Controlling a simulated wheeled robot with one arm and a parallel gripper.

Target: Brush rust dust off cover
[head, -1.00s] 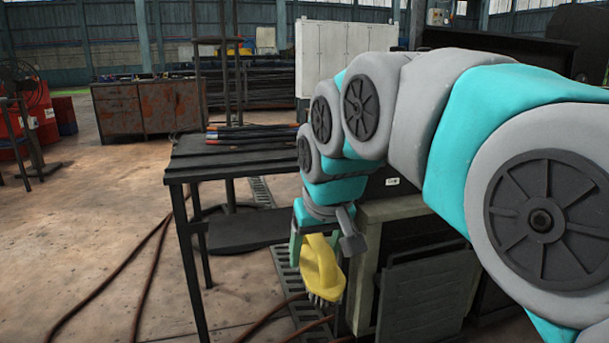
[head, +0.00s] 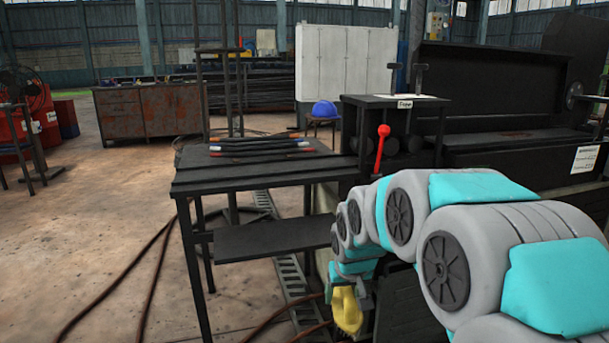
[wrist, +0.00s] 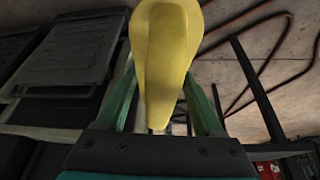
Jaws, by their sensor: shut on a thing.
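My gripper (head: 348,284) is low in the head view, beside the right end of the dark table. It is shut on a yellow brush (head: 347,311), which hangs below it. In the wrist view the yellow brush handle (wrist: 165,45) fills the space between the green fingers. The bristles are not visible now. A dark panel with raised slats (wrist: 68,52) lies to the left in the wrist view. I cannot tell whether it is the cover. My arm hides part of the machine's front in the head view. I cannot make out rust dust.
A dark table (head: 250,176) with several rods (head: 262,146) stands left of my arm. Behind are a lever with a red knob (head: 382,132), a blue helmet (head: 325,110) and a dark machine (head: 490,85). Hoses (head: 152,270) cross the floor, which is open at left.

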